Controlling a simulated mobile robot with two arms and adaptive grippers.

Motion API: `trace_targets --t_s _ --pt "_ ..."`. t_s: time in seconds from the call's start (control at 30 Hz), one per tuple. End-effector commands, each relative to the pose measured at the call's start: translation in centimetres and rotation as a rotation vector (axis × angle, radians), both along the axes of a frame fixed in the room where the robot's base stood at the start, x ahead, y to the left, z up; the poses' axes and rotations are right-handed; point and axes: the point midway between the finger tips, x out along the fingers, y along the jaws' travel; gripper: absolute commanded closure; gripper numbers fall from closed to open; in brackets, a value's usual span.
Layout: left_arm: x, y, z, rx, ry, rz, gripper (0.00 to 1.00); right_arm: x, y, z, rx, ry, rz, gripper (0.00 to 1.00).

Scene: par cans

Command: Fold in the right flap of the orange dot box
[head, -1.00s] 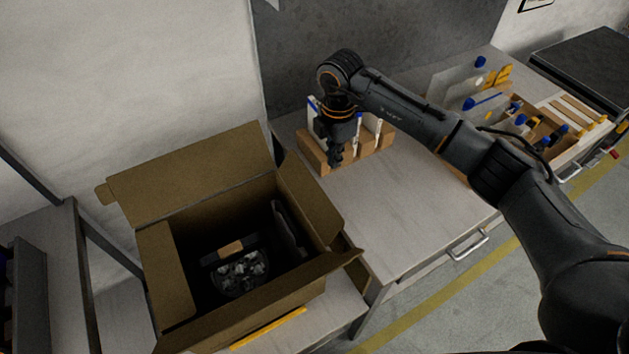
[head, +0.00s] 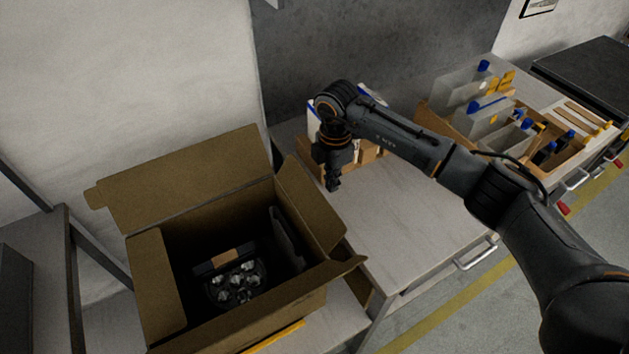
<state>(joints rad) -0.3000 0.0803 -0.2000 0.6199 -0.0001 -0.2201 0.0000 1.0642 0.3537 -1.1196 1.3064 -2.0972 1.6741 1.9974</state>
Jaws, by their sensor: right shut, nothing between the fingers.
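The open cardboard box (head: 292,323) stands at the lower left of the head view. No orange dot shows on the faces in view. Its right flap (head: 312,205) stands up, leaning outward. The back flap (head: 185,178) is raised, the left flap (head: 160,285) leans inward, and the front flap (head: 290,300) sticks out to the right. A dark par can (head: 232,284) with several round lenses lies inside. My right gripper (head: 333,186) is shut and empty, pointing down just right of the right flap's upper part, apparently apart from it. My left gripper is not in view.
A grey table (head: 400,215) with a drawer handle stands right of the box; its middle is clear. Wooden blocks (head: 368,153) sit behind my gripper. A wooden crate (head: 440,122) with blue-capped bottles stands farther right. A yellow strip (head: 275,338) lies before the box.

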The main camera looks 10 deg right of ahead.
Motion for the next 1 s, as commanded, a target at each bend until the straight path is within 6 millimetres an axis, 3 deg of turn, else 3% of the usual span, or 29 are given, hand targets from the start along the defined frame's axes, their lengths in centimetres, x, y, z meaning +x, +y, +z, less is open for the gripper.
trace_targets --t_s 1.0 --pt "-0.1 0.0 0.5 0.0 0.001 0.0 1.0 -3.5 7.8 -0.5 -0.001 0.009 0.004 1.0"
